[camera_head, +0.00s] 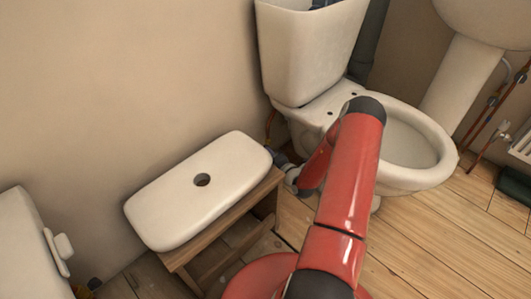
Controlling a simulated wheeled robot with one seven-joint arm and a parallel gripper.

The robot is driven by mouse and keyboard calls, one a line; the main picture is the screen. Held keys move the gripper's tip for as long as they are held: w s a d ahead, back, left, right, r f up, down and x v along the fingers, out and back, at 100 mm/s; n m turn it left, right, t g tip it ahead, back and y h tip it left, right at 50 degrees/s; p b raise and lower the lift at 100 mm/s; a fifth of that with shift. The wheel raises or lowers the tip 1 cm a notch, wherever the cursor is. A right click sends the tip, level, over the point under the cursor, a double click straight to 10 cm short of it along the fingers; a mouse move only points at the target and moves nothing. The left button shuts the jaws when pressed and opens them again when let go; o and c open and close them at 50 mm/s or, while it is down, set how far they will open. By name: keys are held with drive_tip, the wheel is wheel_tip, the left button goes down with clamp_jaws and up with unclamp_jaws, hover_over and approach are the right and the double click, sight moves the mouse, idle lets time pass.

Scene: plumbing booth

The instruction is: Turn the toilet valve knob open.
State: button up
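The white toilet (405,148) stands against the wall, with its open-topped tank (308,50) behind the bowl. My red arm reaches up in front of the bowl, then bends down and left beside the toilet's base. Its small grey and dark end, my gripper (289,172), is low between the toilet and a wooden stool. A thin orange-brown supply line (270,126) runs down the wall just above it. I cannot make out the valve knob separately from the gripper, nor whether they touch. The fingers are too small and covered to read.
A white tank lid (165,210) with a round hole lies on the wooden stool (272,188), close left of my gripper. A white fixture (25,250) is at the lower left. A pedestal sink (465,70) and pipes stand at the right. Wooden floor (430,240) is clear at the front right.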

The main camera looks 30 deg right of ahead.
drive_tip(key=shift+x, duration=1.6)
drive_tip(key=shift+c, duration=0.5)
drive_tip(key=c, duration=0.7)
drive_tip(key=shift+a+r+n+g+p, duration=0.1)
drive_tip(key=shift+r+n+g+p, duration=0.35)
drive_tip(key=shift+p, duration=0.55)
clamp_jaws()
drive_tip(key=shift+f+n+g+h+p, duration=0.3)
drive_tip(key=shift+n+g+h+p, duration=0.6)
drive_tip(key=shift+g+p, duration=0.25)
drive_tip(key=shift+w, duration=0.1)
drive_tip(key=o, duration=0.8)
unclamp_jaws()
